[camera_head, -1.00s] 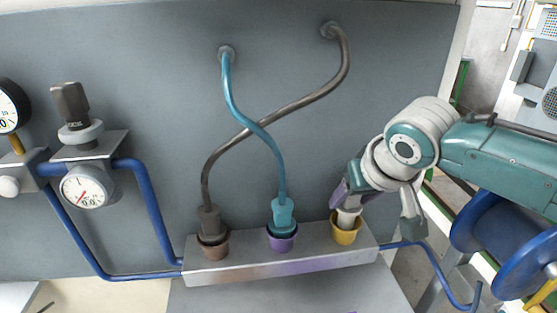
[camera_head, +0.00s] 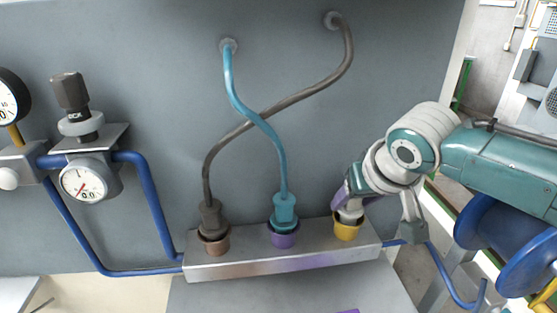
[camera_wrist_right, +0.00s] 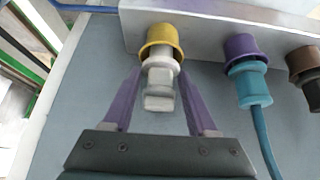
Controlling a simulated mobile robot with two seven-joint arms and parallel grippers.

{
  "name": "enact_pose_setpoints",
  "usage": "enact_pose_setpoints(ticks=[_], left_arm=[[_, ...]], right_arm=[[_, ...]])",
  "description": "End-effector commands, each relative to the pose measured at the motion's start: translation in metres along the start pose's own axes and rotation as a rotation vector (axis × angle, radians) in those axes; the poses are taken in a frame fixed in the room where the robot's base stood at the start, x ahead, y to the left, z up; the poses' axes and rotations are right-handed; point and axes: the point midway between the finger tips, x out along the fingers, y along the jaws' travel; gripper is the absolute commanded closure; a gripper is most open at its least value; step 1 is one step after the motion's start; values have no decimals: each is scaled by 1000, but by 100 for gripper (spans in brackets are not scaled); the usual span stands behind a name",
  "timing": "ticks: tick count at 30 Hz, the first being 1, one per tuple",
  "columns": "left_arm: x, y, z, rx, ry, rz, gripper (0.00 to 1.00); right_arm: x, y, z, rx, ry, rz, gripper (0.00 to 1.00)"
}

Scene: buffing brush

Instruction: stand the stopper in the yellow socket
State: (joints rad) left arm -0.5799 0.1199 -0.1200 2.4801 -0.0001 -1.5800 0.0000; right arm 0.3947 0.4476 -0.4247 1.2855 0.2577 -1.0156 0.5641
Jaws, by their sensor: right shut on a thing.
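The pale grey stopper (camera_head: 351,215) is upright with its lower end inside the yellow socket (camera_head: 347,230), at the right end of the metal bar. In the right wrist view, the stopper (camera_wrist_right: 159,84) points into the mouth of the yellow socket (camera_wrist_right: 160,38), its collar close to the rim. How deep it sits is hidden. My right gripper (camera_head: 345,204) is shut on the stopper from above. Its purple fingers flank the stopper in the right wrist view (camera_wrist_right: 159,92). My left gripper is not in view.
A purple socket (camera_head: 284,240) holds a teal plug (camera_head: 284,211), and a brown socket (camera_head: 215,245) holds a dark plug (camera_head: 210,216). Their cables cross against the grey panel. A gauge (camera_head: 84,182) and blue pipes are on the left; a blue reel (camera_head: 522,262) is at right.

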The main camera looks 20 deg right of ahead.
Motion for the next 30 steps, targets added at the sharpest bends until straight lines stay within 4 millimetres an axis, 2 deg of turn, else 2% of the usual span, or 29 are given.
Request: enact_pose_setpoints(ticks=[5, 6, 14, 23, 26, 30], left_arm=[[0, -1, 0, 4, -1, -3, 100], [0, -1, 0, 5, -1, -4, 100], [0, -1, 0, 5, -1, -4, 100], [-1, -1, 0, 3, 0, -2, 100], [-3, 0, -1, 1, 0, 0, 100], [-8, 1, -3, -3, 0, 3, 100]], right_arm=[[0, 0, 0, 0, 1, 0, 99], [0, 0, 0, 0, 1, 0, 37], [0, 0, 0, 0, 0, -1, 8], [-2, 0, 0, 0, 0, -1, 7], [-8, 0, -1, 1, 1, -1, 7], [-26, 0, -1, -2, 2, -1, 7]])
